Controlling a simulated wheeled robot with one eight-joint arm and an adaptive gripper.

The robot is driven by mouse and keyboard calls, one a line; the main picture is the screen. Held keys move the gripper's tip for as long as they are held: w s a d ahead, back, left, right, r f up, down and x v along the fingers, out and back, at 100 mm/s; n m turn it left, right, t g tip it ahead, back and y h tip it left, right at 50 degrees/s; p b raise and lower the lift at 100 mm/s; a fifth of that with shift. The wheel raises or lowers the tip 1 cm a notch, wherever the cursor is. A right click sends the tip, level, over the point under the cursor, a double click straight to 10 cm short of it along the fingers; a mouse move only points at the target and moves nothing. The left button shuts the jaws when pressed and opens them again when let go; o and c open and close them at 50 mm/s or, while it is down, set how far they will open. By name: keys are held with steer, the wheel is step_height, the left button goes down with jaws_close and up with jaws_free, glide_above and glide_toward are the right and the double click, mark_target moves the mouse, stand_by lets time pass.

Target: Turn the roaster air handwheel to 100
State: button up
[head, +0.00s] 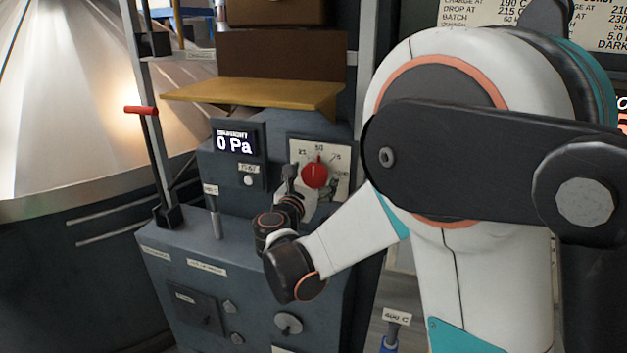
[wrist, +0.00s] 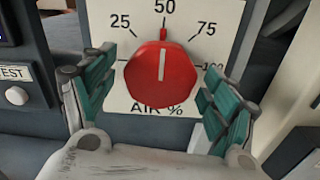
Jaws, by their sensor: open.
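The roaster air handwheel is a red knob (wrist: 160,80) on a white dial plate (wrist: 190,18) marked 25, 50, 75 and 100, with "AIR %" below. Its white line and red pointer stand upright at 50. In the head view the red knob (head: 315,173) is on the grey cabinet, right of the display. My gripper (wrist: 155,85) is open, with one green-padded finger on each side of the knob. The left pad is close to the knob; I cannot tell whether it touches. The right pad is apart from it and partly covers the 100 mark. In the head view my gripper (head: 291,185) is small and partly hidden by my wrist.
A display (head: 235,142) reading 0 Pa and a test button (head: 248,180) are left of the dial. A yellow shelf (head: 255,95) juts out above. A red-handled lever (head: 141,110) stands at the left. Several knobs and switches sit on the cabinet's lower front.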

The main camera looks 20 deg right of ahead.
steer(key=shift+w+d, duration=0.3)
steer(key=shift+w, duration=0.15)
steer(key=c, duration=1.1)
steer(key=shift+o, duration=0.2)
